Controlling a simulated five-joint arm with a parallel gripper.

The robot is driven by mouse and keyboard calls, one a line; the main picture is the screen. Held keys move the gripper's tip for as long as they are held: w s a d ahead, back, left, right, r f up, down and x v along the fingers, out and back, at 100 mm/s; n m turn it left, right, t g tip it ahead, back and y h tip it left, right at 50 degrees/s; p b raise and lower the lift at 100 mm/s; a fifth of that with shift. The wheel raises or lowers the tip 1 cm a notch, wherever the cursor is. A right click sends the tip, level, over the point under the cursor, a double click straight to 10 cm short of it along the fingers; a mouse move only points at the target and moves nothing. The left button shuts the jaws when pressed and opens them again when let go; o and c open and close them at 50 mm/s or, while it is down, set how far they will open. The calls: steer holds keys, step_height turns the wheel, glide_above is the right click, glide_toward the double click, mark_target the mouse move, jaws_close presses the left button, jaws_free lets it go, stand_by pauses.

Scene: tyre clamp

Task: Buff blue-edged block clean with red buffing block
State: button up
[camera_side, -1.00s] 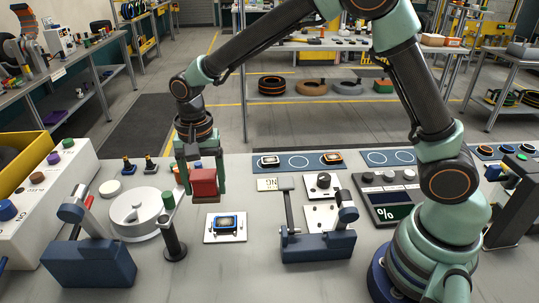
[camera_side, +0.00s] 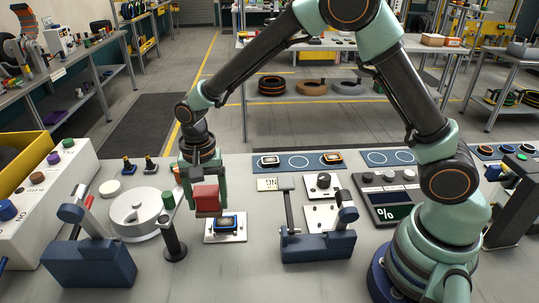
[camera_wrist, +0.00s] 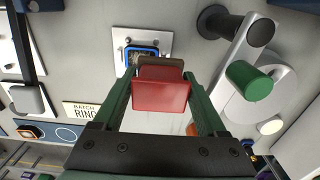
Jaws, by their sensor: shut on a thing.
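The red buffing block (camera_side: 206,199) is held between the fingers of my gripper (camera_side: 203,196), with a brown layer on its underside. In the wrist view the red block (camera_wrist: 161,95) also sits between the green fingers. The blue-edged block (camera_side: 227,223) lies on a white square plate (camera_side: 210,239) on the table. My gripper is just behind and left of it in the side view, with the red block low over the plate's back edge. In the wrist view the blue-edged block (camera_wrist: 142,49) is partly hidden by the red block. Whether the two touch I cannot tell.
A dark blue clamp fixture (camera_side: 318,245) stands to the right.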

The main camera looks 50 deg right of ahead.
mark_target(206, 191)
step_height(206, 191, down, 2)
steer(key=shift+f, duration=0.95)
steer(key=shift+s+d+r, duration=0.15)
steer(key=shift+s+d, duration=0.45)
steer(key=shift+d, duration=0.05)
steer(key=shift+c, duration=0.6)
steer(key=shift+s+d, duration=1.3)
steer(key=shift+s, duration=0.05)
steer(key=shift+w+a, duration=1.95)
steer(key=shift+r, duration=4.05)
